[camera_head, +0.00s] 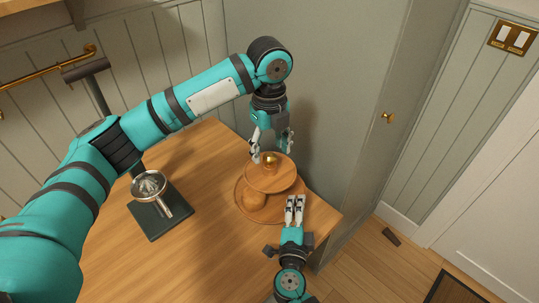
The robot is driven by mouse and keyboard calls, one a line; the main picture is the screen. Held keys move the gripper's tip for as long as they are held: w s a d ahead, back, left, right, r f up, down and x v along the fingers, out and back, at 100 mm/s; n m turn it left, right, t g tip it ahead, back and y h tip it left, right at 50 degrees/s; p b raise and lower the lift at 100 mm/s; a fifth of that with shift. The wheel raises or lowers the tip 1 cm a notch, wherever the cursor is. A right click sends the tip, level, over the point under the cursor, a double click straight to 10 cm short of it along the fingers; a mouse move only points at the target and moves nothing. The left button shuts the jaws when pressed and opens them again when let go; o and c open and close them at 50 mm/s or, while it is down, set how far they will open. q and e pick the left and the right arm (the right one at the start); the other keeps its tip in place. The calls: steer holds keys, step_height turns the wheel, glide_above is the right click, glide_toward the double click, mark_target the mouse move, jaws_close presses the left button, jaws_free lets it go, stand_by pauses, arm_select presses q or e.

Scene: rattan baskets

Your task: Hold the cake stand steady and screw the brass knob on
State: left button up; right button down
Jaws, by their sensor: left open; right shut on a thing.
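The cake stand is wooden with two round tiers, a smaller upper plate (279,184) above a wider lower plate (249,211). It stands upright near the table's right corner. The brass knob (269,160) is at the centre of the upper plate; whether it is seated on a thread cannot be seen. My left gripper (271,154) is open, pointing down, with its fingers on either side of the knob and apart from it. My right gripper (295,198) comes from the front and is shut on the cake stand at its right side; the exact contact is hard to see.
A dark green square base (158,222) with a round metal piece with a handle (150,187) stands left of the cake stand on the wooden table (215,258). A grey-green cabinet wall (338,125) is close behind and right. The table's front middle is clear.

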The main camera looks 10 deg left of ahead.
arm_select(q)
step_height(320, 180, up, 9)
arm_select(e)
steer(key=shift+d+f, duration=0.1)
steer(key=shift+f, duration=0.1)
arm_select(q)
steer(key=shift+f, duration=0.1)
arm_select(e)
steer(key=c, duration=1.1)
jaws_free()
steer(key=shift+r, duration=0.15)
steer(key=s, duration=1.2)
steer(key=shift+d+r, duration=0.35)
